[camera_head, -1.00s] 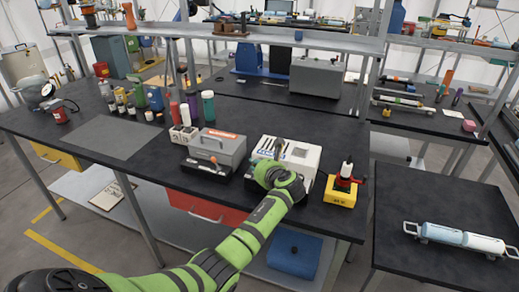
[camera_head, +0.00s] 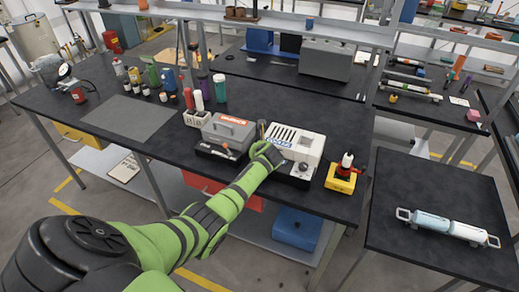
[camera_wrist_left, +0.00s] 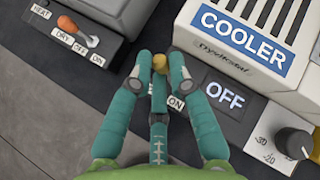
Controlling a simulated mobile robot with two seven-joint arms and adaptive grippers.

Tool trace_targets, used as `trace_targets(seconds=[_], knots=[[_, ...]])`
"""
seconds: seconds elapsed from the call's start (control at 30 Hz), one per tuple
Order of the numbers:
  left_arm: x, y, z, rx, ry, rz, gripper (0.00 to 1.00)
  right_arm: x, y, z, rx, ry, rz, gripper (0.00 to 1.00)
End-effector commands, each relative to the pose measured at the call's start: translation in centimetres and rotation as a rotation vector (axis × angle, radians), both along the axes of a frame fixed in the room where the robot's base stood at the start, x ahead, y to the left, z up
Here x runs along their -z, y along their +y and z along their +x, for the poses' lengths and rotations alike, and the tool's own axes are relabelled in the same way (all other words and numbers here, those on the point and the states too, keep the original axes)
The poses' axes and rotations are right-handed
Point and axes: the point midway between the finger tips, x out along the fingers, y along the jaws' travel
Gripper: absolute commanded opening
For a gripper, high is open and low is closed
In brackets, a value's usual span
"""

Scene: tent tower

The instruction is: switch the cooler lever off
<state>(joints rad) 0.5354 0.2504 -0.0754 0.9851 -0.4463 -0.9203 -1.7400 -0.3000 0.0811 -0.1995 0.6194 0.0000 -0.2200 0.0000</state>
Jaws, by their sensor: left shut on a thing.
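The cooler (camera_head: 304,142) is a white box with slots and a blue COOLER label, on the dark bench; it also shows in the left wrist view (camera_wrist_left: 245,45). Its front strip carries a small ON label and, right of it, a large OFF label (camera_wrist_left: 224,95). My left gripper (camera_head: 264,140) is at the cooler's front left corner. In the left wrist view its teal fingers (camera_wrist_left: 160,58) are closed around a tan lever knob (camera_wrist_left: 159,63), up and left of the ON label. The lever's shaft is mostly hidden by the fingers. My right gripper is not in view.
A grey heater box (camera_head: 230,131) with an orange-knobbed lever (camera_wrist_left: 88,40) stands close on the left. A dial (camera_wrist_left: 294,142) is on the cooler's right front. A yellow-based red device (camera_head: 343,175) stands to the right. The grey mat (camera_head: 133,118) is bare.

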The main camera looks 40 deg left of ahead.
Motion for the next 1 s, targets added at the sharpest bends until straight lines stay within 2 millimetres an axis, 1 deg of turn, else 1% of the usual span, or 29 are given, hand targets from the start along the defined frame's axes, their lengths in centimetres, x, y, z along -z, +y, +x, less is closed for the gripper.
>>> trace_targets(seconds=[0.03,0.27,0.3,0.33,0.37,0.77,0.87,1.0], knots=[[-0.9,0.2,0.5,0.002,-0.021,0.005,0.0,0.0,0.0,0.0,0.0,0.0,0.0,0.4],[-0.9,0.3,0.5,0.003,-0.021,0.006,0.0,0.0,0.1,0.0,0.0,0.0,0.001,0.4],[-0.9,0.3,0.5,0.002,-0.022,0.007,0.23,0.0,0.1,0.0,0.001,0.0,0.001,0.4],[-0.9,0.3,0.5,0.002,-0.022,0.007,0.35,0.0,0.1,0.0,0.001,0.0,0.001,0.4],[-0.9,0.3,0.5,0.003,-0.021,0.006,0.4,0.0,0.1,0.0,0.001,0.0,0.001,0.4],[-0.4,0.1,0.2,0.002,-0.009,0.003,0.4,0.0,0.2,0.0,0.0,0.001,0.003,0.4],[-0.6,-0.2,0.0,0.002,-0.009,0.003,0.4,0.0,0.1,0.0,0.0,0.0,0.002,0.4],[-1.4,-0.9,-0.7,0.002,-0.01,0.004,0.4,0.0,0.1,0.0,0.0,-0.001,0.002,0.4]])
